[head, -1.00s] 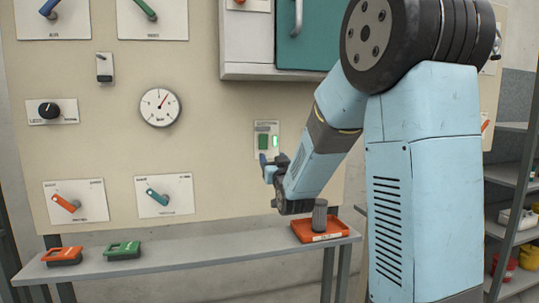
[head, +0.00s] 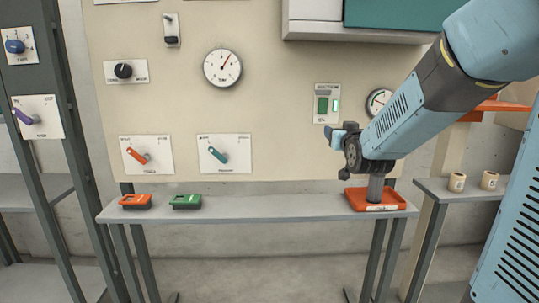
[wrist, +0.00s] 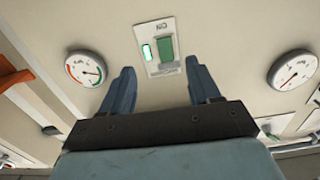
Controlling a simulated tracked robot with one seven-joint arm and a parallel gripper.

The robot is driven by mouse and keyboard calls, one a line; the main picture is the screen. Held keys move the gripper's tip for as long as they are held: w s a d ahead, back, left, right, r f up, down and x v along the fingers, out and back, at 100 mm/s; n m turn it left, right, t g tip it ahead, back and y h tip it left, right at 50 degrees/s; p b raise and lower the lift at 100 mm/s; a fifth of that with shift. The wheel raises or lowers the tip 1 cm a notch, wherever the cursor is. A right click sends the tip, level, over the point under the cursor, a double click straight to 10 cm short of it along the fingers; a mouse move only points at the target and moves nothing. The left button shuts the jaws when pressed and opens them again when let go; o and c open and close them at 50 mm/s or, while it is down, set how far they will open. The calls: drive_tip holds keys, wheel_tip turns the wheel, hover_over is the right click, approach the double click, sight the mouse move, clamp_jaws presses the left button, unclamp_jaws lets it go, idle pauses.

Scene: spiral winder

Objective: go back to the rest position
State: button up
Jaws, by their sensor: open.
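My arm comes in from the right.
A shelf (head: 250,208) below the panel carries an orange block (head: 135,201), a green block (head: 186,201) and an orange tray (head: 378,207) with a grey cylinder (head: 375,188), partly hidden behind my wrist. Two cups (head: 457,182) stand on the right shelf. A cabinet (head: 395,14) overhangs above.

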drive_tip(key=s+f+g, duration=0.3)
drive_tip(key=s+g, duration=0.3)
drive_tip(key=s, duration=1)
drive_tip(key=s+f+g, duration=0.3)
drive_tip(key=s+g, duration=0.3)
drive_tip(key=s, duration=1)
